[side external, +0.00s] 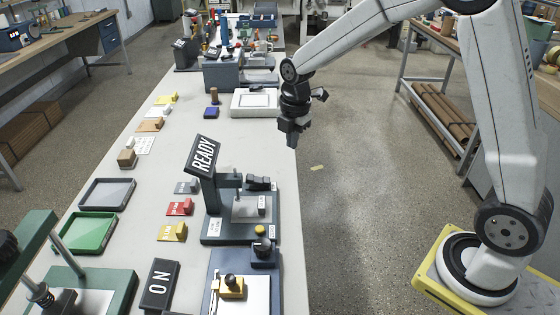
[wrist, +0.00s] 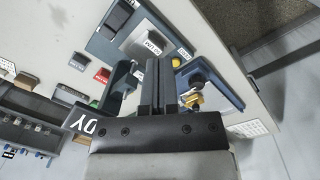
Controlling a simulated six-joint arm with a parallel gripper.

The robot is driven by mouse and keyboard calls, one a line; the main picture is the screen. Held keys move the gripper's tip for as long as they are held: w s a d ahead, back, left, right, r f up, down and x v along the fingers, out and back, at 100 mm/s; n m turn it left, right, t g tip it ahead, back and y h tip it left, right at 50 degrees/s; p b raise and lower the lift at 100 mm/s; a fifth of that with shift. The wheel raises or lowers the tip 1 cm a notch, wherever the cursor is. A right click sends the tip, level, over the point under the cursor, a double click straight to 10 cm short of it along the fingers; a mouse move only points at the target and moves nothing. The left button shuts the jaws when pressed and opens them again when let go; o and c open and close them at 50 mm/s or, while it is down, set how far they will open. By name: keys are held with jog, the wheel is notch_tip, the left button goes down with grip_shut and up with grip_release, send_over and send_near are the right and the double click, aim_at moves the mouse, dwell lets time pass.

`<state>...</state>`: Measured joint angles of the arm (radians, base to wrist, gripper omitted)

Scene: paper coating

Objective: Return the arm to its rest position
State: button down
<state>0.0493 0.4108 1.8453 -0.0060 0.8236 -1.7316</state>
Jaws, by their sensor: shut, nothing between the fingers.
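My gripper (side external: 293,138) hangs from my white arm in the side external view, pointing down, at the right edge of the long bench (side external: 270,130). Its fingers are shut with nothing between them. In the wrist view my gripper's two dark fingers (wrist: 156,62) lie close together, and no held object shows. The gripper is apart from the dark green station with the READY sign (side external: 203,154), which stands nearer the camera.
Paint trays, one grey (side external: 107,193) and one green (side external: 93,233), lie at the bench's left. A blue station (side external: 245,280) and an ON sign (side external: 160,285) are in front. A white tray (side external: 255,103) lies behind. The floor (side external: 350,200) right of the bench is mostly clear.

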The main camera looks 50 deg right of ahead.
jog(key=s+a+f+m+t, duration=0.1)
jog(key=s+a+f+m, duration=0.1)
jog(key=s+m, duration=1.4)
jog(key=f+m, duration=0.1)
jog(key=m, duration=0.2)
jog(key=shift+s+a+f+t, duration=0.15)
jog(key=shift+s+f+t, duration=0.1)
jog(key=shift+t, duration=0.15)
jog(key=c, duration=1.3)
grip_release()
jog(key=o, duration=0.7)
jog(key=shift+w+r, duration=0.1)
jog(key=shift+w, duration=0.05)
jog(key=o, duration=0.3)
jog(key=shift+w, duration=0.35)
jog(key=w+f+n+g, duration=0.1)
jog(key=w+n, duration=0.2)
jog(key=w, duration=0.5)
jog(key=w+f+n, duration=0.2)
jog(key=w, duration=0.6)
jog(key=w+f+n+g, duration=0.1)
jog(key=w+n, duration=0.2)
jog(key=w, duration=0.5)
jog(key=shift+w+a+f+n+g, duration=0.1)
jog(key=shift+w+f+n+g, duration=0.2)
jog(key=shift+w, duration=0.05)
